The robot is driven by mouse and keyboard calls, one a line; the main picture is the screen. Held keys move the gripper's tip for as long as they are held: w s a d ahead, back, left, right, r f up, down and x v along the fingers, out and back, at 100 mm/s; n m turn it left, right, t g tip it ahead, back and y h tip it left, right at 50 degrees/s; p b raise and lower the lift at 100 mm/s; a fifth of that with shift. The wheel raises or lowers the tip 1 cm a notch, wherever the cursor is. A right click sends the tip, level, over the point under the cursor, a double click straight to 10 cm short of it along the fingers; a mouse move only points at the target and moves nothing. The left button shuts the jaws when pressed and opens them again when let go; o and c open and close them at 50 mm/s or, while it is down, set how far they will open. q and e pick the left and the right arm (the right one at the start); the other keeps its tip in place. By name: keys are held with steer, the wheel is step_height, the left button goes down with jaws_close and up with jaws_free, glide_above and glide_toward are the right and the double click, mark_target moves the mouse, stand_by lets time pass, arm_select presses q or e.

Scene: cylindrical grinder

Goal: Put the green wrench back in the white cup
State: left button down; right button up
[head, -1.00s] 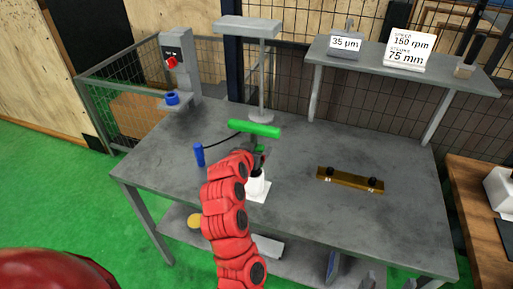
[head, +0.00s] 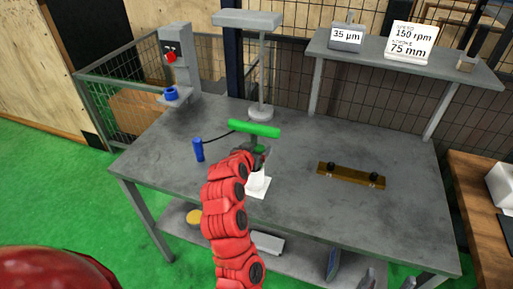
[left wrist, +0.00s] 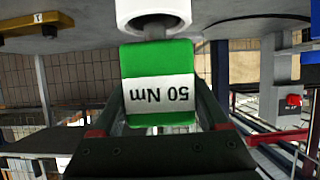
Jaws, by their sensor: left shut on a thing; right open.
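The green wrench has a long green bar (head: 254,129) across its top and a green block marked "50 Nm" (left wrist: 158,85) lower down. My left gripper (head: 259,152) is shut on it, with one finger on each side of the block in the left wrist view (left wrist: 160,115). The white cup (head: 258,182) stands on the grey table, just below the gripper. In the left wrist view, the wrench's grey shaft overlaps the mouth of the cup (left wrist: 128,12); its depth inside is hidden.
A blue cylinder (head: 198,150) with a black cord stands left of the cup. A brass bar (head: 350,174) with black knobs lies to the right. A grey stand (head: 262,75) rises behind. A raised shelf (head: 400,65) bears signs. Bare tabletop surrounds the cup.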

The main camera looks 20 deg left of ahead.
arm_select(q)
steer(key=shift+f, duration=0.1)
jaws_free()
steer(key=shift+s, duration=0.5)
steer(key=p+v, duration=1.6)
steer(key=p, duration=0.4)
steer(key=shift+s+r, duration=0.2)
steer(key=shift+r, duration=0.15)
